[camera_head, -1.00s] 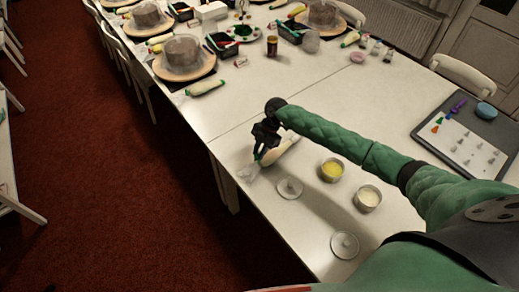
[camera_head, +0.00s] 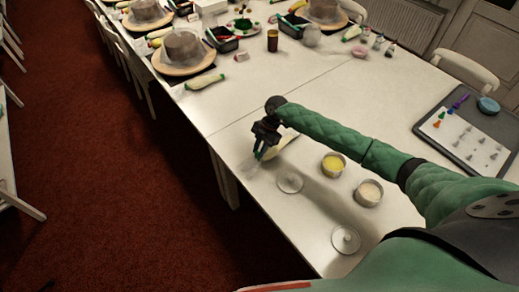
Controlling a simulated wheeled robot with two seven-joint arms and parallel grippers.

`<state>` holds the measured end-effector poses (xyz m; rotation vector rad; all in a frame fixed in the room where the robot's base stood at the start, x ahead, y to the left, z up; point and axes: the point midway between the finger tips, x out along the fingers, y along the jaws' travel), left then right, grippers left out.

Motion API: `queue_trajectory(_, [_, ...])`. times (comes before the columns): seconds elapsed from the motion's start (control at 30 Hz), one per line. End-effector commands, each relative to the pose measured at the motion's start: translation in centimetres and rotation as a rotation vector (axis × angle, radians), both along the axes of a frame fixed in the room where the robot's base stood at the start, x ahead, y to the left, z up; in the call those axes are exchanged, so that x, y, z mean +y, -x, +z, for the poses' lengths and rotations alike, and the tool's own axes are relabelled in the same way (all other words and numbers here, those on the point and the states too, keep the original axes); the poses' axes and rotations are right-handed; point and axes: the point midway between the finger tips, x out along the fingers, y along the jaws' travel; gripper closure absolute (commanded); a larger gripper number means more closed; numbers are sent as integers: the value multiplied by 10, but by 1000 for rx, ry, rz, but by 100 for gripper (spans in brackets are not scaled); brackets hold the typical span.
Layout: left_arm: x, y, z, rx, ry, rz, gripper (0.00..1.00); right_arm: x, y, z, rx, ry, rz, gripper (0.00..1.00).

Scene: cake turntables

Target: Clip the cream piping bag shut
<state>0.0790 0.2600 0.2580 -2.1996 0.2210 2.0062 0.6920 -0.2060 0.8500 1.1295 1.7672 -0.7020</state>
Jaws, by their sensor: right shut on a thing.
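The cream piping bag (camera_head: 283,145) lies on the near part of the white table, partly hidden behind my right gripper. Its clear end (camera_head: 248,167) lies near the table's left edge. My right gripper (camera_head: 260,155) points down at the bag, between its pale body and clear end. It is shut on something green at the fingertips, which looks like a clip. The fingers cover most of it, so I cannot tell whether it is around the bag. My left gripper is not in view.
A tin of yellow stuff (camera_head: 333,166) and a tin of pale stuff (camera_head: 369,193) stand right of the bag. Two clear round lids (camera_head: 290,182) (camera_head: 345,239) lie nearby. A grey tray (camera_head: 470,132) is at right. Cakes on turntables (camera_head: 184,53) stand farther back.

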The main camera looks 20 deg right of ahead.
Motion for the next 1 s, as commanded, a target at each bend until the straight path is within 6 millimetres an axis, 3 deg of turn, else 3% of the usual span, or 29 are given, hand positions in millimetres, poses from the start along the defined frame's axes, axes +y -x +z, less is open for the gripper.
queue_trajectory(1.0, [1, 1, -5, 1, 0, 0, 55, 0, 0, -5, 0, 0, 0, 95])
